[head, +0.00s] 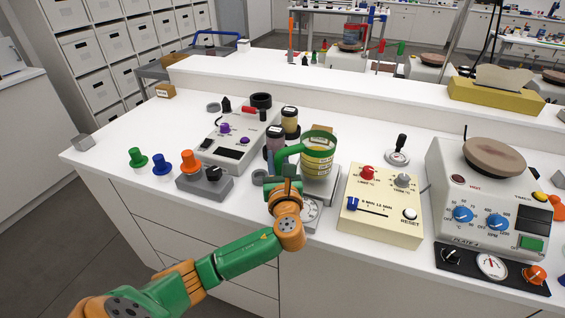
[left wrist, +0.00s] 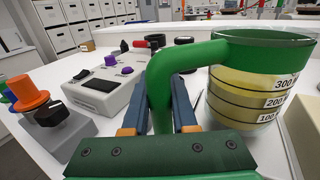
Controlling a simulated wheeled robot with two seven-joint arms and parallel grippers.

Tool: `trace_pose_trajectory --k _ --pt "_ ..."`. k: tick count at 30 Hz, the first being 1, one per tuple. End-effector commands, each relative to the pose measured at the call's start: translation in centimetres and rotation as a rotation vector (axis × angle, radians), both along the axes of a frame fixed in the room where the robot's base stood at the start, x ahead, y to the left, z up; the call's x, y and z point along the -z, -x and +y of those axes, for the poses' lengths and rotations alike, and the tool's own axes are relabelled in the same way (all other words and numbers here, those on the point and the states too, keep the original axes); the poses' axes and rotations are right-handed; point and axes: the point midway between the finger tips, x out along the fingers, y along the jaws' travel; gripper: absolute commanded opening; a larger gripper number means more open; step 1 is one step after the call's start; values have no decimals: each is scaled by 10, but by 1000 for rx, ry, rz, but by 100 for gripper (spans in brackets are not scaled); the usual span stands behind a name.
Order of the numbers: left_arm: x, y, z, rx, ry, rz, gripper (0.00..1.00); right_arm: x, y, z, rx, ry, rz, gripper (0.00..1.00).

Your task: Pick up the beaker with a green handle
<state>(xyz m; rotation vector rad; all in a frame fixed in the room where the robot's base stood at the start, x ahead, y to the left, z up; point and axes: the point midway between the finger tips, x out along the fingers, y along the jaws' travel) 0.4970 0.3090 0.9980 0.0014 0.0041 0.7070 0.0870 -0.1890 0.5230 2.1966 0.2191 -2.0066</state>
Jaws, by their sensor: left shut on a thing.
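The beaker (head: 317,158) has a green rim, a green handle (head: 290,150) on its left side and yellowish contents, with dark rings and volume labels. It is upright over the plate of a white scale (head: 325,192); I cannot tell whether its base touches the plate. My left gripper (head: 281,178) is shut on the handle, left of the beaker's body. In the left wrist view the handle (left wrist: 163,85) runs down between the two fingers, and the beaker (left wrist: 256,85) stands to the right. My right gripper is not in view.
Dark-lidded jars (head: 290,122) stand close behind the beaker. A grey device (head: 238,140) with purple knobs is to the left, and a cream control box (head: 382,205) is close on the right. A hotplate unit (head: 490,195) stands farther right. The bench's left end has free room.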

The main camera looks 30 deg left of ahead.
Motion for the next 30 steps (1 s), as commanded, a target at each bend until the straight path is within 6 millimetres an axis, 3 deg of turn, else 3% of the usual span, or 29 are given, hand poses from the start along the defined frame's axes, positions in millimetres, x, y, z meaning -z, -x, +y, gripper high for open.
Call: trace_pose_trajectory --k 2,5,9,13,15,21,30 --pt "-19 -1 0 1 2 -12 0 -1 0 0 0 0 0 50" --pt "-46 19 6 3 0 -9 0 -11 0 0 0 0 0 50" --pt "-86 51 17 2 -3 -9 0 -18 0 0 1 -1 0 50" --pt "-100 95 32 1 -8 -1 0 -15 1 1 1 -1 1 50" --pt "-114 108 37 -2 -6 7 0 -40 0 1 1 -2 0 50" --pt "-122 126 43 -6 0 1 0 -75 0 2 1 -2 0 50" --pt "-117 133 45 0 0 -6 0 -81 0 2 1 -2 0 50"
